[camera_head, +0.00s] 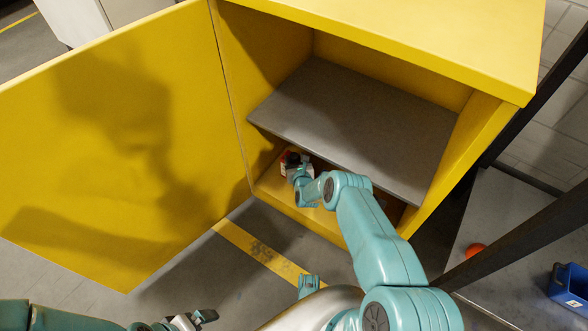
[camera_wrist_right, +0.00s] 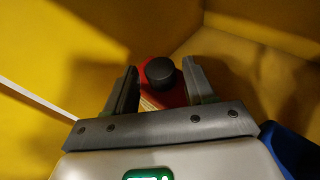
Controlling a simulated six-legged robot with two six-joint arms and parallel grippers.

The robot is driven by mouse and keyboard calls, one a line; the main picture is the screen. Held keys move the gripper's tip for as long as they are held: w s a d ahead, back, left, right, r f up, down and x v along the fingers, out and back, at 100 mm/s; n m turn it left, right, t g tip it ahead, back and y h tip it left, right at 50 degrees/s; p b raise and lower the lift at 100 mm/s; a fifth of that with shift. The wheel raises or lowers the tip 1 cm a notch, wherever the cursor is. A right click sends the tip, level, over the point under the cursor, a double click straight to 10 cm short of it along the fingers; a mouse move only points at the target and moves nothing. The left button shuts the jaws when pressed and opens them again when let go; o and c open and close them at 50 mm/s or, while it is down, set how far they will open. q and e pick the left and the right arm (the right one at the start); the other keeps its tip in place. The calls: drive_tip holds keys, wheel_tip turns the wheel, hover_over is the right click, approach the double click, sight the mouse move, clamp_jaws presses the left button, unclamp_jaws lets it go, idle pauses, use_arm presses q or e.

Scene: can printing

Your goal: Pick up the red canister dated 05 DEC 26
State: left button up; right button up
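A red canister with a black cap (camera_wrist_right: 160,72) stands between the two fingers of my right gripper (camera_wrist_right: 160,85) in the right wrist view. The fingers lie close to both its sides; I cannot tell whether they press on it. No date can be read. In the head view, the red and black canister (camera_head: 290,157) is at the left of the yellow cabinet's lower compartment, with my right gripper (camera_head: 297,165) at it, partly hiding it. My left gripper (camera_head: 194,319) is at the bottom edge of the head view, its fingers apart and empty, far from the cabinet.
A grey shelf (camera_head: 350,115) lies above the lower compartment of the yellow cabinet (camera_head: 390,40). Its yellow door (camera_head: 110,150) stands open at the left. A blue thing (camera_wrist_right: 290,150) shows at the right of the wrist view. At the right are an orange round thing (camera_head: 475,250) and a blue box (camera_head: 568,284).

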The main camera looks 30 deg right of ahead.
clamp_jaws()
idle(1.1)
drive_tip(key=shift+r, duration=0.1)
